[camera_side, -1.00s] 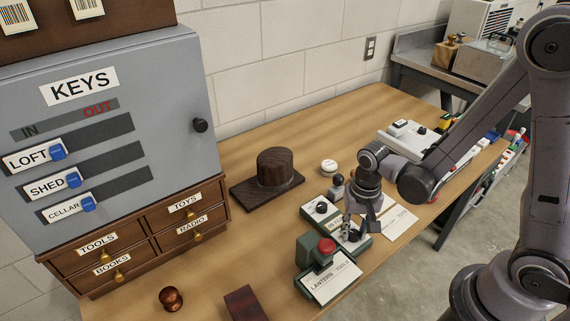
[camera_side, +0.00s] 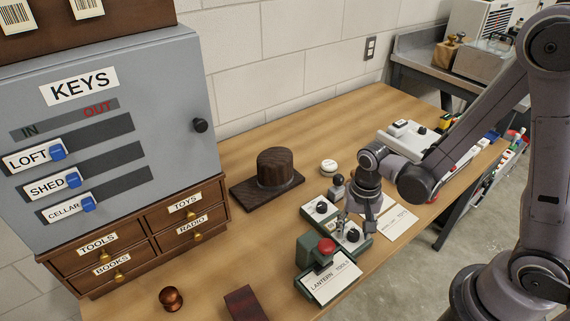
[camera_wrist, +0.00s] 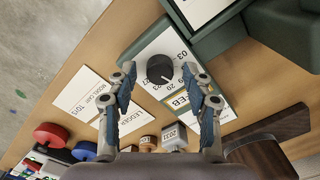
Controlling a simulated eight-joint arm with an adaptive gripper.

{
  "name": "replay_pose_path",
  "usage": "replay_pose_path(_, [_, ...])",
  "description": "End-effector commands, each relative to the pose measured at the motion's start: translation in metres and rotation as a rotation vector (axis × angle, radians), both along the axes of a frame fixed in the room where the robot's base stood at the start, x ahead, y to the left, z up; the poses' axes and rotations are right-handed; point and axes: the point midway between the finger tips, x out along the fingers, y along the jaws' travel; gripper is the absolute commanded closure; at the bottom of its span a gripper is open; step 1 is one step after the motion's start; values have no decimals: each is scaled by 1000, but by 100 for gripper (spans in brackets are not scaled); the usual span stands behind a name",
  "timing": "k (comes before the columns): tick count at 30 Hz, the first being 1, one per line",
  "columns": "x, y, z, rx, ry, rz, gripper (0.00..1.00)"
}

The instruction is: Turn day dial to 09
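The black day dial (camera_wrist: 160,69) sits on a white plate (camera_wrist: 152,50) with printed numbers; 03, 09 and 20 are legible beside it. A pale mark shows on its lower right side, but its exact setting is hard to read. My gripper (camera_wrist: 158,72) is open, with one blue-grey finger on each side of the dial in the wrist view. Whether a finger touches the dial cannot be told. In the side view, my gripper (camera_side: 366,220) hangs just above and right of a black dial (camera_side: 352,235) on the green-edged stamp unit.
A second black knob (camera_side: 322,207) is behind. A green press with a red button (camera_side: 326,246) stands close in front, beside a LANTERN TOOLS card (camera_side: 331,278). Cards (camera_side: 394,222) lie right. A wooden hat form (camera_side: 275,168) stands back left.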

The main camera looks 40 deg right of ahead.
Motion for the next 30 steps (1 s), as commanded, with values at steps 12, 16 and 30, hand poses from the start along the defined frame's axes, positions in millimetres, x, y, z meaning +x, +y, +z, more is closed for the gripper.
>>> replay_pose_path(12, [0, 0, 14, 1, 1, 1, 49])
replay_pose_path(16, [-1, 0, 29, 1, 1, 1, 49])
replay_pose_path(30, [-1, 0, 87, 1, 1, 0, 49])
